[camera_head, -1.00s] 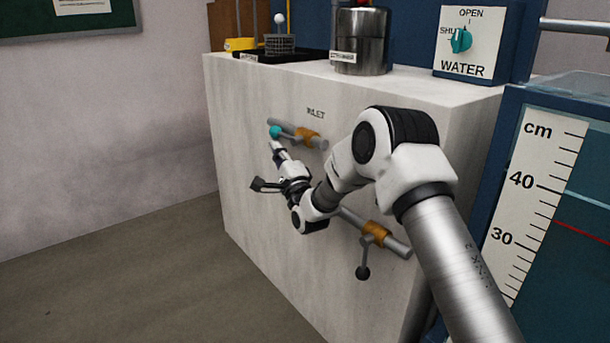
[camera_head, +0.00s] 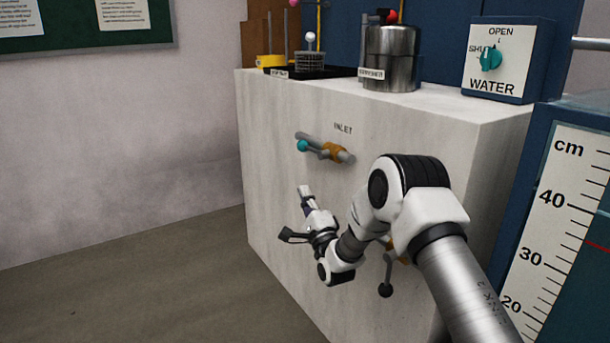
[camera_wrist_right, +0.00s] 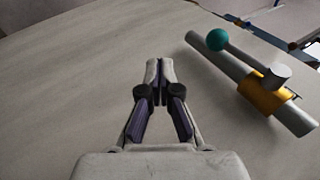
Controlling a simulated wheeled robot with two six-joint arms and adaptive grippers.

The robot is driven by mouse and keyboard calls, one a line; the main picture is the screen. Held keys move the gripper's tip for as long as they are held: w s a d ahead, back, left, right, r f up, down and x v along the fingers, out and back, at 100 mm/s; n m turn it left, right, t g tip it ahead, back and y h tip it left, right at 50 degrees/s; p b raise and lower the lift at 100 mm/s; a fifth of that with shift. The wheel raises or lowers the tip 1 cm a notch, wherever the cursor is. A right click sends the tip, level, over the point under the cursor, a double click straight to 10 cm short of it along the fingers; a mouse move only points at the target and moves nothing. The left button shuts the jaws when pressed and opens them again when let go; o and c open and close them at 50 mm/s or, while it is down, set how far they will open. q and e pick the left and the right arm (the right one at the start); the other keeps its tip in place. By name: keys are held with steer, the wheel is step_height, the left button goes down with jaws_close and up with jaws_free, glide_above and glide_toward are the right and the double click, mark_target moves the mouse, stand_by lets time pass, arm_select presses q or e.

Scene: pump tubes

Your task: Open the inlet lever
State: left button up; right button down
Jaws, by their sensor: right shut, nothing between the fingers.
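The inlet lever (camera_head: 312,149), with a teal ball knob, is on the pale front wall under the INLET label. It lies nearly along its grey pipe, ball toward the pipe's left end, and pivots at the orange valve body (camera_head: 335,151). The right wrist view shows the teal knob (camera_wrist_right: 217,39), the orange body (camera_wrist_right: 262,97) and the grey pivot cap (camera_wrist_right: 278,73) at upper right. My right gripper (camera_head: 304,190) is below the knob, apart from it. Its fingertips (camera_wrist_right: 160,68) are together and empty. My left gripper is out of view.
A second valve with a hanging dark-knobbed lever (camera_head: 386,275) is lower on the wall, partly behind my right arm. A WATER switch box (camera_head: 508,60) and metal pot (camera_head: 391,60) stand on top. Floor (camera_head: 130,285) at left is clear.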

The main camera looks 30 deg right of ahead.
steer(key=s+f, duration=0.2)
steer(key=f, duration=0.1)
steer(key=f+p, duration=0.1)
steer(key=shift+s+a+f, duration=0.3)
steer(key=shift+s+a, duration=0.1)
